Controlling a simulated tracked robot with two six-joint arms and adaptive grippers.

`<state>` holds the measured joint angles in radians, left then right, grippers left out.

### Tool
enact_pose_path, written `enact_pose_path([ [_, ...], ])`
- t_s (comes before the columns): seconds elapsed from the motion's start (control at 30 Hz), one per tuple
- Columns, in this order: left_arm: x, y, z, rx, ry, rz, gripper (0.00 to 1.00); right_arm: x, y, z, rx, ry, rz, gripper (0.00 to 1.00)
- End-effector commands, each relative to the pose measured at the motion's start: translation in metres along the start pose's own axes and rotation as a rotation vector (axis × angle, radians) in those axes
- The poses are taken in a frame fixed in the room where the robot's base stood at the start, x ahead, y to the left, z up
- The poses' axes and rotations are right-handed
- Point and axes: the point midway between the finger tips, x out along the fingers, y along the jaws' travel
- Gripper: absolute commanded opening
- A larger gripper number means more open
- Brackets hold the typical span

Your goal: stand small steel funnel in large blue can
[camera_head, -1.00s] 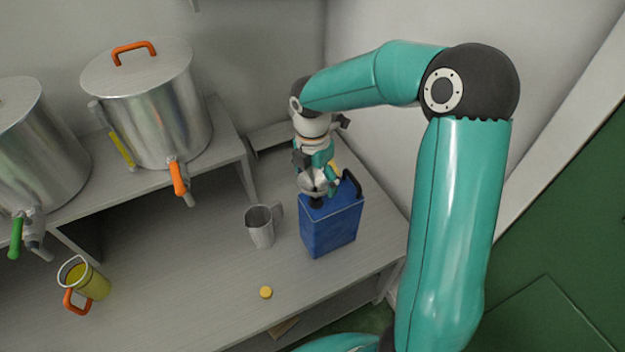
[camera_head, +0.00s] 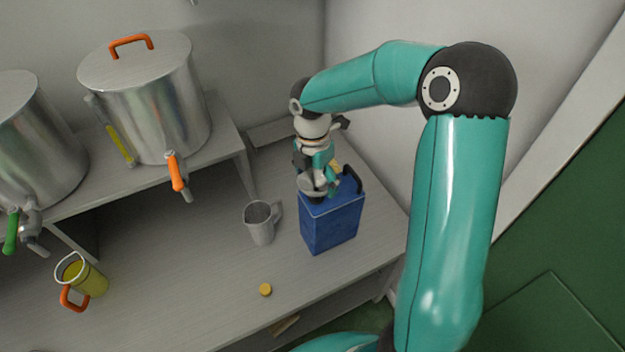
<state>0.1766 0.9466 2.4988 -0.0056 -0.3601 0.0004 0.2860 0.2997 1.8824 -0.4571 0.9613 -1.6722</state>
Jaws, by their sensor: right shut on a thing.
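The large blue can (camera_head: 332,226) stands upright on the bench near its right end, with a dark handle on top. My right gripper (camera_head: 318,186) reaches down from above and is right over the left part of the can's top. It is shut on the small steel funnel (camera_head: 311,182), of which only a grey metal part shows between the fingers. The can's opening and the funnel's lower end are hidden or too small to make out, so I cannot tell how deep the funnel sits. My left gripper is not in view.
A steel jug (camera_head: 261,222) stands just left of the can. A yellow cap (camera_head: 265,290) lies near the bench's front edge. A jug of yellow oil (camera_head: 86,278) stands at left. Two steel tanks, one with an orange-handled tap (camera_head: 146,95), stand on the raised shelf.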

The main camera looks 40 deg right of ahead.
Motion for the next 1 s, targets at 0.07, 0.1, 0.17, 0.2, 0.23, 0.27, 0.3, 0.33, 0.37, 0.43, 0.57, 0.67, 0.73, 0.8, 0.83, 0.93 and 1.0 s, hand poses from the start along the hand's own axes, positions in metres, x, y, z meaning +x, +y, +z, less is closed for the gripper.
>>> enact_pose_path([
  [0.07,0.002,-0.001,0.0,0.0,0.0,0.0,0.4,0.003,0.0,0.0,0.0,0.0,0.0,0.56],
  [0.1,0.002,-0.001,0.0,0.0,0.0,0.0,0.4,0.003,0.0,0.0,0.0,0.0,-0.001,0.56],
  [0.17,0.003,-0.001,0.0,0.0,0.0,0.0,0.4,0.005,0.0,0.0,0.0,0.0,-0.001,0.56],
  [0.2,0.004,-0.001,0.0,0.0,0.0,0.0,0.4,0.005,0.0,0.0,0.0,0.0,-0.001,0.56],
  [0.23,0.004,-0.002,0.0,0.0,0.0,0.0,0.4,0.006,0.0,0.0,0.0,0.0,-0.001,0.56],
  [0.27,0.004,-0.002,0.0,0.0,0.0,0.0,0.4,0.007,0.0,0.0,0.0,0.0,-0.001,0.56],
  [0.3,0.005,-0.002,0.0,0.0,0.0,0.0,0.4,0.007,0.0,0.0,0.0,0.0,-0.001,0.56],
  [0.33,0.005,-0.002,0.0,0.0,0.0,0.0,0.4,0.008,0.0,0.0,0.0,0.0,-0.001,0.56],
  [0.37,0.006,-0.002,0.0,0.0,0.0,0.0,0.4,0.009,0.0,0.0,0.0,0.0,-0.001,0.56],
  [0.43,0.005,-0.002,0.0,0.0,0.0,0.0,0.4,0.007,0.0,0.0,0.0,0.0,0.0,0.97],
  [0.57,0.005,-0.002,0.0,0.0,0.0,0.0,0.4,0.007,0.0,0.0,0.0,0.0,0.0,1.0],
  [0.67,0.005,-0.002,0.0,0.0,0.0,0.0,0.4,0.007,0.0,0.0,0.0,0.0,0.0,1.0],
  [0.73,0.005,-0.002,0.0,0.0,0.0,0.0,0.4,0.007,0.0,0.0,0.0,0.0,0.0,1.0],
  [0.8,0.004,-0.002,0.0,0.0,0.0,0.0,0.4,0.007,0.001,0.0,0.0,0.0,0.0,1.0],
  [0.83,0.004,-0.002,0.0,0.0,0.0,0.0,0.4,0.006,0.001,0.0,0.0,0.0,0.001,1.0],
  [0.93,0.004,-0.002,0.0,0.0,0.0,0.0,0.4,-0.001,0.001,0.0,0.0,-0.001,0.003,1.0],
  [1.0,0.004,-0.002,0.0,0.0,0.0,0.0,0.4,-0.009,0.002,0.0,0.0,-0.002,0.004,1.0],
])
